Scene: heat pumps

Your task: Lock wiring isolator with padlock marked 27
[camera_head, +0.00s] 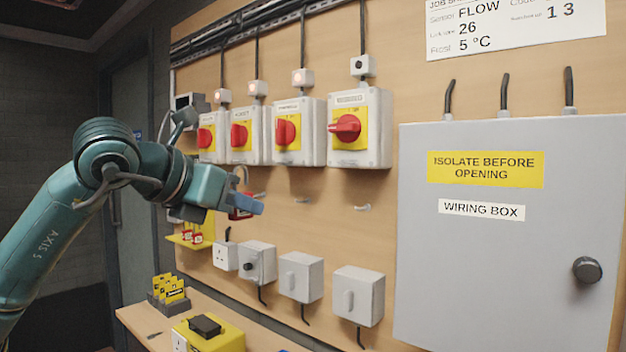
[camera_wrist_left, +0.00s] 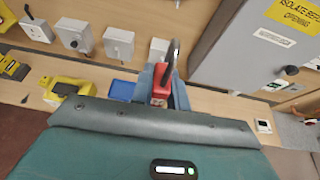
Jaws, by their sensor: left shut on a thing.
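My left gripper (camera_head: 250,204) is shut on a red padlock (camera_head: 238,211) with a grey shackle pointing up. The padlock also shows between the fingers in the left wrist view (camera_wrist_left: 161,92); its number is not legible. The gripper is in front of the board, below the row of isolators. The isolators are grey boxes with red handles on yellow plates: one far left (camera_head: 206,137), then a second (camera_head: 240,135), a third (camera_head: 286,132) and the nearest, rightmost one (camera_head: 346,127). Their small labels are too blurred to read. My right gripper is not in view.
A grey wiring box (camera_head: 500,260) marked "isolate before opening" stands out at right. Small pegs (camera_head: 362,207) and grey sockets (camera_head: 358,296) are on the board below. A yellow holder (camera_head: 190,238) carries red padlocks. A bench below holds a yellow case (camera_head: 225,338) and yellow tags (camera_head: 170,290).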

